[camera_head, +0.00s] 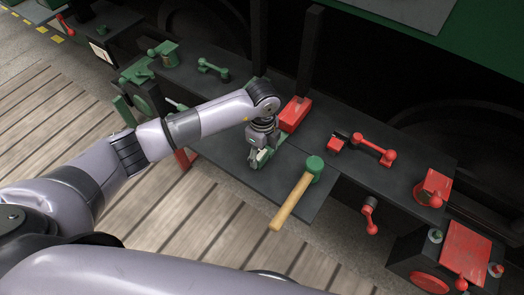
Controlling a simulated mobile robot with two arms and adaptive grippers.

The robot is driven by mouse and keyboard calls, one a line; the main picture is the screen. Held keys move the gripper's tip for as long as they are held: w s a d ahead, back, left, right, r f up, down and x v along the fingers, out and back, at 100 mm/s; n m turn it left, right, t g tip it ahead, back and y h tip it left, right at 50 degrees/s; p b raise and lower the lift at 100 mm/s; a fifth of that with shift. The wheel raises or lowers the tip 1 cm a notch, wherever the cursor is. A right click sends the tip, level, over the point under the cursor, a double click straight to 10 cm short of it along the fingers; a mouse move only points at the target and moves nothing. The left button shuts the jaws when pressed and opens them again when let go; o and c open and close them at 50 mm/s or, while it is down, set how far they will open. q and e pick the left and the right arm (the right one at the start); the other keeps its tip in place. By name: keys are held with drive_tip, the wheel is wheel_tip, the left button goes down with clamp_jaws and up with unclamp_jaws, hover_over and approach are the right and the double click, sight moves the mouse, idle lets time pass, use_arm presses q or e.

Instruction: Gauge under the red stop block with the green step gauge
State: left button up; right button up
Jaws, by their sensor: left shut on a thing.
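The red stop block (294,114) sits on the dark bench top near its middle, at the foot of a dark upright post. My left gripper (259,158) points down just in front and to the left of the block, low over the dark bench top. It is shut on the green step gauge (277,142), which is mostly hidden by the fingers and wrist. I cannot tell whether the gauge touches the block. My right gripper is not in view.
A hammer with a green head (315,166) and wooden handle lies right of my gripper, overhanging the front edge. Red lever fittings (372,150) stand to the right and green ones (213,69) at the back left. A slatted wooden floor (225,235) lies in front.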

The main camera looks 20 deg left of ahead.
use_arm(q)
drive_tip(key=shift+w, duration=0.25)
drive_tip(key=shift+w+d+b, duration=0.35)
drive_tip(key=shift+w+b, duration=0.25)
drive_tip(key=shift+w, duration=0.05)
drive_tip(key=shift+w+d+b, duration=0.15)
drive_tip(key=shift+w+b, duration=0.15)
drive_tip(key=shift+w, duration=0.15)
drive_tip(key=shift+w+d+b, duration=0.2)
drive_tip(key=shift+w+b, duration=0.25)
drive_tip(key=shift+w, duration=0.25)
drive_tip(key=shift+w, duration=0.1)
drive_tip(key=shift+w+d+b, duration=0.3)
drive_tip(key=shift+w+b, duration=0.3)
idle(0.7)
